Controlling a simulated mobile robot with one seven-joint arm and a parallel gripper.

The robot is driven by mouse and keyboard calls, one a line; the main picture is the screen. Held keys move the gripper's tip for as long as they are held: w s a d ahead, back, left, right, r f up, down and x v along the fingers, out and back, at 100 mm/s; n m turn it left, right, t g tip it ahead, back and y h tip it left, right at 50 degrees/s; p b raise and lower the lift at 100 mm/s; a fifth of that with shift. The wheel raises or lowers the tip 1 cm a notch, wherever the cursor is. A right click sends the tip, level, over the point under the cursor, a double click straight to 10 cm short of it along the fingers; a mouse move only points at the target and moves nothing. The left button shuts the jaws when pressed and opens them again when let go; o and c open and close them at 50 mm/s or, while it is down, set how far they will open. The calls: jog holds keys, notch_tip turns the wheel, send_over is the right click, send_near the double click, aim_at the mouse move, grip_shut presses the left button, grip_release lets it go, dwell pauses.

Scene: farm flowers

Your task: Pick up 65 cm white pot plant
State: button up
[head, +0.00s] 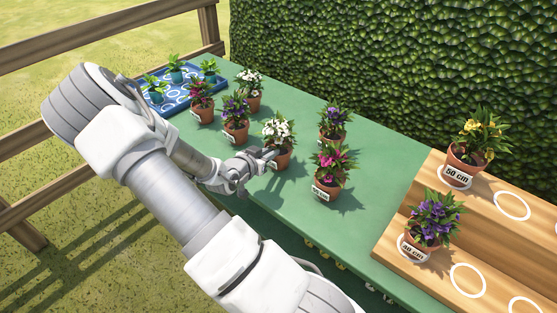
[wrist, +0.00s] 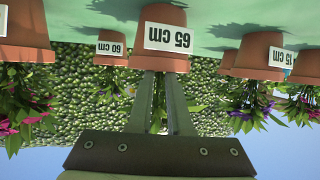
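The white-flowered plant in a terracotta pot (head: 281,158) stands on the green table, right at the tip of my gripper (head: 266,158). In the wrist view, which is upside down, the pot (wrist: 165,22) carries a white "65 cm" label and lies straight ahead. The two fingers of my gripper (wrist: 163,80) are apart and point at the pot's rim, with foliage showing between them. Whether they touch the pot cannot be told. The gripper looks open and holds nothing.
Purple (head: 235,130) and pink (head: 329,185) pot plants stand close on either side. Another white-flowered pot (head: 252,100) is behind. A blue tray (head: 176,103) holds seedlings. A wooden stepped stand (head: 486,215) at right bears two pots and white rings. A hedge (head: 400,60) borders the back.

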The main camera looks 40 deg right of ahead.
jog(key=shift+b+x, duration=0.4)
jog(key=shift+x, duration=2.35)
jog(key=shift+r, duration=0.15)
jog(key=shift+c, duration=0.4)
grip_shut()
